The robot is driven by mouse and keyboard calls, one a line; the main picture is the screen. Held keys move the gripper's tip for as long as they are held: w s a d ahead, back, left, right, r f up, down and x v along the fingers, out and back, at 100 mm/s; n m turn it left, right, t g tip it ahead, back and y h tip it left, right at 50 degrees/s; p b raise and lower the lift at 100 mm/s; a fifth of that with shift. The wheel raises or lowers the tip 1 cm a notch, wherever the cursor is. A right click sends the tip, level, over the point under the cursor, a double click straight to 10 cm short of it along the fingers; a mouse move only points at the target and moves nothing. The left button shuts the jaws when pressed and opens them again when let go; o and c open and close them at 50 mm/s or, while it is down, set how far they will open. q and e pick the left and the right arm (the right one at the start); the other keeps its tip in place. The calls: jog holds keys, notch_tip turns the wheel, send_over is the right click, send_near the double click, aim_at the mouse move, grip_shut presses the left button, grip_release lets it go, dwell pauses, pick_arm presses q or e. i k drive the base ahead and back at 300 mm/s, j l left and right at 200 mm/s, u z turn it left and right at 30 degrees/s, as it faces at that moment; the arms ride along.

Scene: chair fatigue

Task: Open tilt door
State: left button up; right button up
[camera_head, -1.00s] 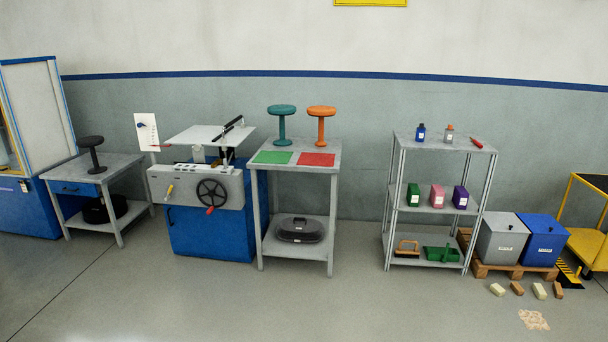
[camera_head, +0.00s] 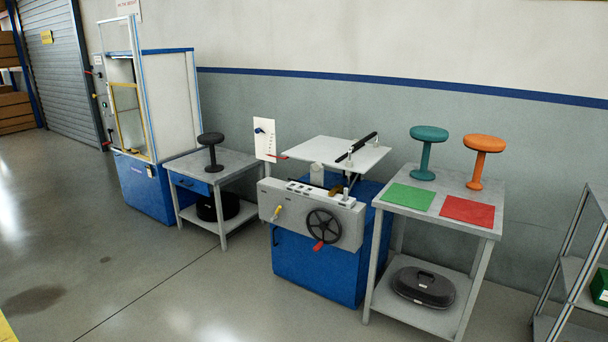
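A tall machine with a blue base (camera_head: 149,188) stands at the left. It has a framed clear upper enclosure with pale side panels (camera_head: 172,104) and a yellow-edged frame (camera_head: 127,115) on its front. I cannot tell for sure which part is the tilt door, or whether it is open or shut. A grey control panel (camera_head: 100,104) with small buttons is at the machine's left side. Neither of my grippers is in view.
A grey table with a black stool (camera_head: 211,150) stands right of the machine. Further right are a blue machine with a black handwheel (camera_head: 323,225) and a table with a teal stool (camera_head: 427,150) and an orange stool (camera_head: 482,158). The floor at front left (camera_head: 80,230) is clear.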

aim_at(332, 271)
jog(key=i+u, duration=0.4)
jog(key=i, duration=1.15)
jog(key=i+j+z, duration=0.2)
jog(key=i, duration=0.25)
jog(key=i+j+z, duration=0.25)
jog(key=i, duration=0.25)
jog(key=i+j+z, duration=0.2)
jog(key=i, duration=0.25)
